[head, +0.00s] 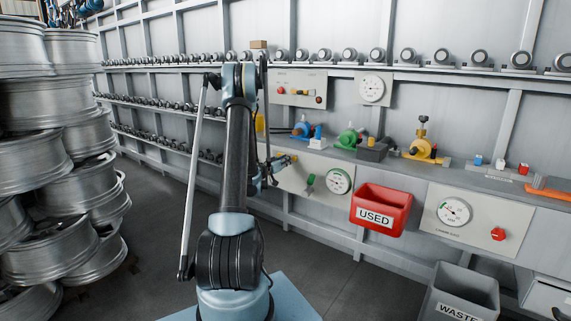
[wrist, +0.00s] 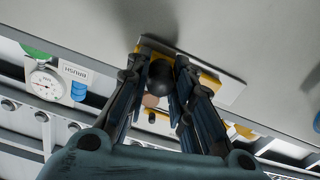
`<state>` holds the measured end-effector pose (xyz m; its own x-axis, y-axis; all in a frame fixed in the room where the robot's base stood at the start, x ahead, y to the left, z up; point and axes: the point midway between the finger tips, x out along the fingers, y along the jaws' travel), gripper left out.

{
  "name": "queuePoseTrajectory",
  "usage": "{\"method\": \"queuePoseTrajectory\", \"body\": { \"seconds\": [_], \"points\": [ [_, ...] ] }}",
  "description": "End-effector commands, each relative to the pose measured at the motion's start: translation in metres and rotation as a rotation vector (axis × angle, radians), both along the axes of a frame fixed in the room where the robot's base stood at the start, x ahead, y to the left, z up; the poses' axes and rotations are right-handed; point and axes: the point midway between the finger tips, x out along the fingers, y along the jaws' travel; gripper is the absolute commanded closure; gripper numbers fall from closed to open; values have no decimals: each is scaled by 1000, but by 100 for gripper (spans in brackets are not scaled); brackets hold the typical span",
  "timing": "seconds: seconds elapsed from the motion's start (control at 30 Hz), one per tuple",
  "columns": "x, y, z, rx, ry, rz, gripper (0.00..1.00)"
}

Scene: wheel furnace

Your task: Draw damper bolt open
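The bolt shows in the wrist view as a dark round knob (wrist: 160,74) in front of a yellow bracket (wrist: 208,80) on a pale plate. My gripper (wrist: 161,70) has one finger on each side of the knob, with the tips close to it. Whether the fingers press on the knob or only surround it cannot be told. In the head view my gripper (head: 272,167) is by the left part of the lower panel. A small yellow part (head: 291,157) shows there; my arm hides most of the bolt.
A red USED bin (head: 381,210) hangs to the right. Valves stand on the shelf above, including a green one (head: 347,138). Stacked wheels (head: 60,160) fill the left; floor between is clear.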

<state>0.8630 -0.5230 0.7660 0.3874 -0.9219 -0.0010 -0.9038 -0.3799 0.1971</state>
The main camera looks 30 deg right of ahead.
Motion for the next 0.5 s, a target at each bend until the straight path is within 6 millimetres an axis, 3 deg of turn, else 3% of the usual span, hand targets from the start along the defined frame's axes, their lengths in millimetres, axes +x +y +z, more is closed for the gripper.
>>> {"method": "queuePoseTrajectory", "body": {
  "seconds": [0.03, 0.1, 0.5],
  "points": [
    [-3, 0, 0, 0, 0, -4, 69],
    [-3, -1, 0, 1, -1, -4, 57],
    [-5, -2, 0, 0, 0, -6, 57]
  ]
}}
